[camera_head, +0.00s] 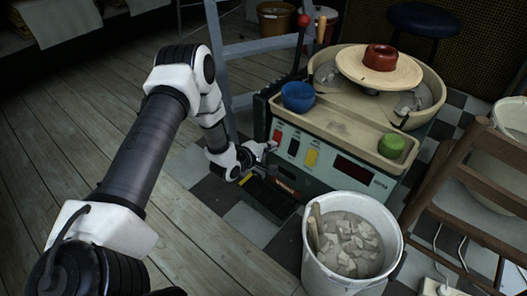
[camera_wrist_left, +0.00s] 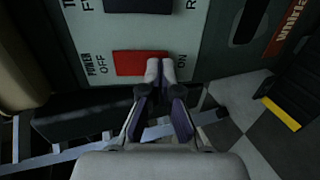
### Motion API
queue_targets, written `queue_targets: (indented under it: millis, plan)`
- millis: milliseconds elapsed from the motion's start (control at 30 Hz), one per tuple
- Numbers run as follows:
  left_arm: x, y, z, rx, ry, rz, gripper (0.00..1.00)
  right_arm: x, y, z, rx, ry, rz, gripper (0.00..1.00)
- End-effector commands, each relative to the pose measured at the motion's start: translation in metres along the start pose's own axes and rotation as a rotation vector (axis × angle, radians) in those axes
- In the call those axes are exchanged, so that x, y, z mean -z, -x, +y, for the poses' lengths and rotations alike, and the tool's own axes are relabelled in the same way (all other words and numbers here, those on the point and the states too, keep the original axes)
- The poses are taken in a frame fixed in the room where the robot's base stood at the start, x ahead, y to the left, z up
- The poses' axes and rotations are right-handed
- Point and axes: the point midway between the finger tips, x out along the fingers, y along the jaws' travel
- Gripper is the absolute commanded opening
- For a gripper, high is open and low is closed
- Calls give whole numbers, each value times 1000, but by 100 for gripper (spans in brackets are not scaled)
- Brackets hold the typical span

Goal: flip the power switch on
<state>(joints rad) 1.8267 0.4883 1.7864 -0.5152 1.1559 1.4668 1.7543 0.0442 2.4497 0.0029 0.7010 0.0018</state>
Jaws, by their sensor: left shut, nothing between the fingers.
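The power switch is a red rocker (camera_wrist_left: 130,63) in the left wrist view, with POWER and OFF printed at its left end and ON at its right end. In the head view the red switch (camera_head: 278,135) is at the left of the pottery wheel's front panel (camera_head: 330,182). My left gripper (camera_head: 270,147) is at that panel, shut and empty. In the left wrist view its fingertips (camera_wrist_left: 160,70) are together over the ON end of the red switch. I cannot tell whether they touch it or which way the rocker is tilted. My right gripper is not in view.
A black switch (camera_head: 293,147) and a yellow one (camera_head: 311,157) sit right of the red one. A white bucket of plaster pieces (camera_head: 352,270) stands in front of the panel. A blue bowl (camera_head: 298,96) and a green sponge-like piece (camera_head: 391,146) rest on the tray above. A wooden chair (camera_head: 455,150) stands right.

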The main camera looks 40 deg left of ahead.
Motion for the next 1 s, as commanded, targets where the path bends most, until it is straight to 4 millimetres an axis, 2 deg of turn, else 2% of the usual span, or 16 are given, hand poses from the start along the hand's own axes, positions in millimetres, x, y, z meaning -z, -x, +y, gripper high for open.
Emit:
queue_targets:
  millis: [567,1000]
  plan:
    - [0,-7,-1,0,0,0,0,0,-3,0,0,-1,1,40]
    - [0,-1,15,0,0,0,0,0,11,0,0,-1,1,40]
